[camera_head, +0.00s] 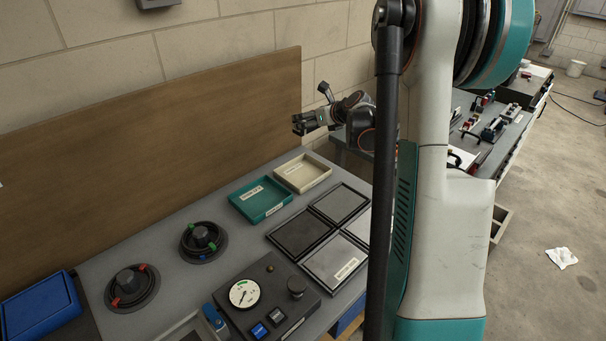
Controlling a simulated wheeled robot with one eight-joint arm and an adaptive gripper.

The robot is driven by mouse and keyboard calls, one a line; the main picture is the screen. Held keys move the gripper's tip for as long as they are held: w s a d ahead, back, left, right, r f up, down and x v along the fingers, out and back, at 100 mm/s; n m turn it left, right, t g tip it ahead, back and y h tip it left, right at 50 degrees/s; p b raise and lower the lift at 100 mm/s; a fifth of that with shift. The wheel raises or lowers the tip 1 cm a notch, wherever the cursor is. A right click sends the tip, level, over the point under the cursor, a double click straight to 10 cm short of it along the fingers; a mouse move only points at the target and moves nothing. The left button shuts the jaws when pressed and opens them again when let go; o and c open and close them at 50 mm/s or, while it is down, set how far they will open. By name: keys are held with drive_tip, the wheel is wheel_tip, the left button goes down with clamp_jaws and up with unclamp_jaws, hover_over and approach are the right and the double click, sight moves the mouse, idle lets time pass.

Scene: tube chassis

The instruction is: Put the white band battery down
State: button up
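My gripper (302,123) is at the end of the arm, above the far end of the grey workbench (165,235) and beside the wooden back panel. Its dark fingers point left. They are small in this view, and I cannot tell whether they are open or shut or whether anything is between them. I cannot make out a white band battery anywhere. A teal tray (239,205) and a cream tray (325,180) sit on the bench below the gripper. Both have labels and look empty.
Dark square pads in frames (299,233) lie right of the trays. Two round black fixtures (203,240) (132,288), a gauge panel (265,300) and a blue bin (40,308) occupy the near side. A cluttered second bench (490,125) stands right. My arm hides part of the middle.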

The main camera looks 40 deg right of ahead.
drive_tip(key=f+b, duration=0.1)
drive_tip(key=f, duration=0.5)
drive_tip(key=d+f+b, duration=0.1)
drive_tip(key=f+b, duration=0.1)
drive_tip(key=f, duration=0.5)
drive_tip(key=d+f+b, duration=0.1)
drive_tip(key=f+b, duration=0.1)
drive_tip(key=f, duration=0.4)
drive_tip(key=shift+f, duration=0.25)
drive_tip(key=shift+s+r, duration=0.1)
drive_tip(key=shift+c, duration=0.2)
drive_tip(key=o, duration=1.6)
drive_tip(key=shift+o, duration=0.2)
drive_tip(key=shift+s+r, duration=0.1)
drive_tip(key=p+v, duration=0.2)
drive_tip(key=v, duration=0.9)
drive_tip(key=shift+s+a, duration=0.25)
drive_tip(key=shift+s, duration=0.15)
